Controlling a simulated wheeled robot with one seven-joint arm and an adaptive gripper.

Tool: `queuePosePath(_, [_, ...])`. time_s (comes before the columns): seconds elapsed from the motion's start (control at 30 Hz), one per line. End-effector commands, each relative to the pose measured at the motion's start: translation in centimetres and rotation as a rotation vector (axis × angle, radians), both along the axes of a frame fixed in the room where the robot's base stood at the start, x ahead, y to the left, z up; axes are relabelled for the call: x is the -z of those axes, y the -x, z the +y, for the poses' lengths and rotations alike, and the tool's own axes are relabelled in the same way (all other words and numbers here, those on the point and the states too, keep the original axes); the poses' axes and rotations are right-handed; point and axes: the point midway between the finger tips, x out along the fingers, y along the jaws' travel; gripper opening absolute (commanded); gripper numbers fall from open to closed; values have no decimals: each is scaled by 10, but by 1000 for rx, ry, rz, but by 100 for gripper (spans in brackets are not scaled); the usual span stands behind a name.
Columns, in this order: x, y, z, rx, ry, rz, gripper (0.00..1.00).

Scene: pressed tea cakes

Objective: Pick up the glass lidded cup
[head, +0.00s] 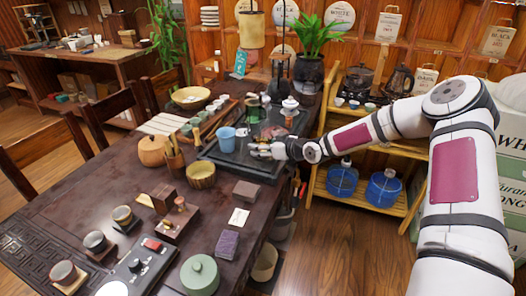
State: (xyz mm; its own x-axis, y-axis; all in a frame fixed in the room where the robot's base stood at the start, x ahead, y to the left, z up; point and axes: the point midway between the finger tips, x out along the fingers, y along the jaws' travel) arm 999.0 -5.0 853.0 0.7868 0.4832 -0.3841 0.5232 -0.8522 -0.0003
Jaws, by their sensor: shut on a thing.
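My gripper (261,150) reaches in from the right, low over the dark tea tray (222,161) on the long table. It is shut on a small, pale thing at its fingertips that seems to be the glass lidded cup; the fingers mostly hide it and its outline is too small to read. I cannot tell whether it still touches the tray. A light blue cup (226,139) stands upright just left of the fingertips, apart from them.
A white lidded bowl (289,104) and a green cup (253,112) stand behind my gripper. A woven bowl (201,175) and a brown round pot (152,151) stand left. A purple block (227,243) and a green lidded jar (200,274) are nearer. Open floor lies right of the table.

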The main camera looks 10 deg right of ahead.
Motion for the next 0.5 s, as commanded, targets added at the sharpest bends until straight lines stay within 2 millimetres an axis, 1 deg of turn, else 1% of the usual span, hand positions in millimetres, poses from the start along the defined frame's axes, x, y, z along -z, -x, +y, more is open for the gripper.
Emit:
queuePosePath(0.03, [-6,0,0,0,1,-3,3])
queuePosePath(0.1, [-4,3,-9,3,-1,0,3])
queuePosePath(0.5, [-10,23,-53,4,-2,-2,3])
